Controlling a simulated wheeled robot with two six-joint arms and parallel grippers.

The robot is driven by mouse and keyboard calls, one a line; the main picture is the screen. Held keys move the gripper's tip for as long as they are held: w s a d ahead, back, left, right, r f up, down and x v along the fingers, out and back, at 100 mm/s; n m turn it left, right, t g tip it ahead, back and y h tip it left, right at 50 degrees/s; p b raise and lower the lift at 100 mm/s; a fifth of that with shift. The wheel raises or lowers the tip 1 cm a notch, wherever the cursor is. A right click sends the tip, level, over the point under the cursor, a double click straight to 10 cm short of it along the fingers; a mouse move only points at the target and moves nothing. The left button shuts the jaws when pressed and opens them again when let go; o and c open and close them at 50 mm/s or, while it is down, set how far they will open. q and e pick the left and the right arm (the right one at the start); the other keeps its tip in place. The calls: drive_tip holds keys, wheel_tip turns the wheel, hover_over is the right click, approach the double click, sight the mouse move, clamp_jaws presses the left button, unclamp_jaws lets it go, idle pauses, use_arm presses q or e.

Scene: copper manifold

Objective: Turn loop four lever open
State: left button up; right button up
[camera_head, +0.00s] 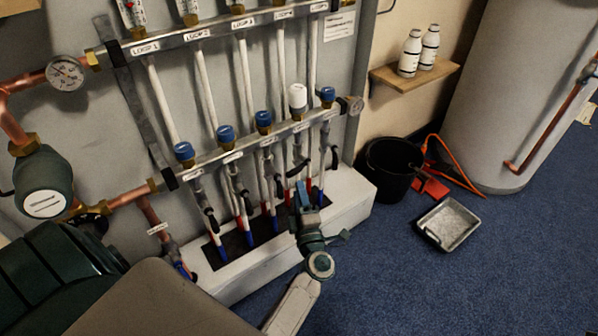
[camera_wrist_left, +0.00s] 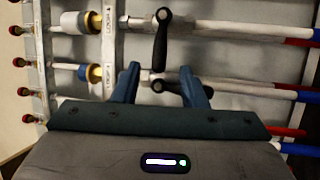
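The loop four lever (camera_head: 298,168) is black and lies across its pipe below a white cap (camera_head: 297,97). In the left wrist view the lever (camera_wrist_left: 161,40) stands crosswise to its pipe, beside a tag that appears to read LOOP 4 (camera_wrist_left: 108,22). My left gripper (camera_head: 303,192) is just below this lever in the head view. In the wrist view its blue fingers (camera_wrist_left: 160,78) are apart, with a neighbouring black lever (camera_wrist_left: 172,86) lying along its own pipe between or behind them. The loop four lever is outside the fingers. My right gripper is not in view.
Other black levers (camera_head: 211,220) hang on the left loops, and one (camera_head: 333,157) is on the right. A white ledge (camera_head: 345,200) runs under the manifold. A black bucket (camera_head: 392,168) and a metal tray (camera_head: 448,223) stand on the floor at the right.

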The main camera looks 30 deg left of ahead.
sight(294, 172)
use_arm(q)
drive_tip(key=x, duration=0.7)
drive_tip(key=shift+w+a, duration=0.15)
drive_tip(key=shift+w, duration=0.05)
clamp_jaws()
